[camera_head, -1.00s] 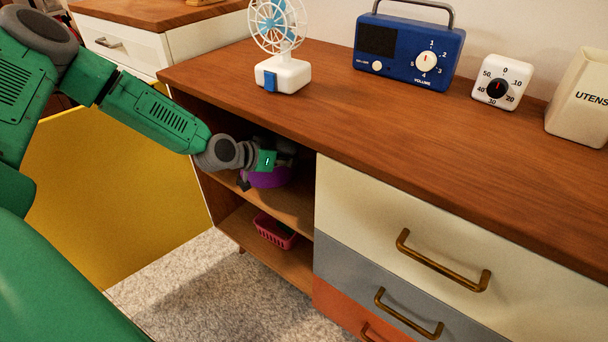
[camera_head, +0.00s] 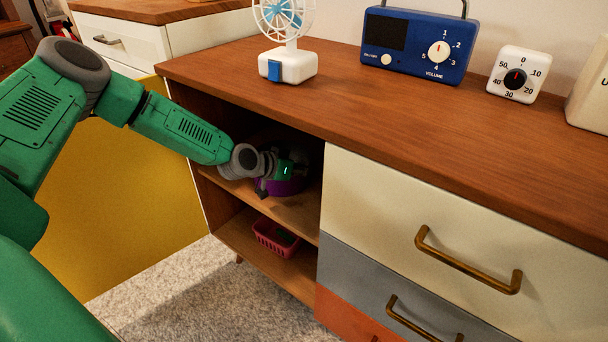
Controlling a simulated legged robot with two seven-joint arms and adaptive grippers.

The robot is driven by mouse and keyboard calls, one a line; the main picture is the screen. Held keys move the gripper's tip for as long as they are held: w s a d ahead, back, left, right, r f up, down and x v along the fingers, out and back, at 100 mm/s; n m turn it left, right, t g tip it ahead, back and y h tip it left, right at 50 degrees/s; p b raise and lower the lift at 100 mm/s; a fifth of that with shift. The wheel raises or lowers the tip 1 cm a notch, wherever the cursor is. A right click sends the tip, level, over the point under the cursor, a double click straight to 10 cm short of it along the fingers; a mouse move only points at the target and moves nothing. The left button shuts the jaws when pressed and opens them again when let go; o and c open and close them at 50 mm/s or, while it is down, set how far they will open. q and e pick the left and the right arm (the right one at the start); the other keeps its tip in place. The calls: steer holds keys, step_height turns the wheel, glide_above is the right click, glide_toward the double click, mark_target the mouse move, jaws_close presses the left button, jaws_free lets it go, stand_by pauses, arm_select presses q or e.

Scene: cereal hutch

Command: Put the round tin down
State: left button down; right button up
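A purple round tin (camera_head: 283,187) is inside the open left compartment of the wooden hutch (camera_head: 330,110), at the upper shelf (camera_head: 300,215). It is partly hidden by my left gripper (camera_head: 275,180), which reaches into the compartment from the left and is at the tin. The fingers are dark and small against the shadow, so I cannot tell whether they are closed on the tin. I also cannot tell whether the tin touches the shelf. My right gripper is not in view.
A pink basket (camera_head: 277,238) sits on the lower shelf. The yellow door (camera_head: 120,200) stands open at left. A white fan (camera_head: 286,62), blue radio (camera_head: 415,45) and white timer (camera_head: 518,73) stand on top. Drawers with brass handles (camera_head: 468,262) are right of the compartment.

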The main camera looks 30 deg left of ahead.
arm_select(q)
steer(key=shift+d, duration=0.35)
steer(key=c, duration=1.6)
jaws_free()
steer(key=shift+d, duration=0.2)
steer(key=shift+o, duration=0.8)
steer(key=shift+d+r, duration=0.1)
steer(key=shift+d, duration=0.05)
steer(key=shift+s+a, duration=0.1)
steer(key=shift+a, duration=0.3)
steer(key=shift+s+a, duration=0.15)
steer(key=shift+a, duration=0.1)
steer(key=p+v, duration=0.5)
steer(key=v, duration=0.6)
steer(key=shift+s+r+p, duration=0.15)
steer(key=shift+s+p, duration=0.05)
steer(key=shift+p, duration=0.2)
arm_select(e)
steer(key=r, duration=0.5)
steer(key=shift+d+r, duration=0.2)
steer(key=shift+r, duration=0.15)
arm_select(q)
steer(key=shift+d, duration=0.3)
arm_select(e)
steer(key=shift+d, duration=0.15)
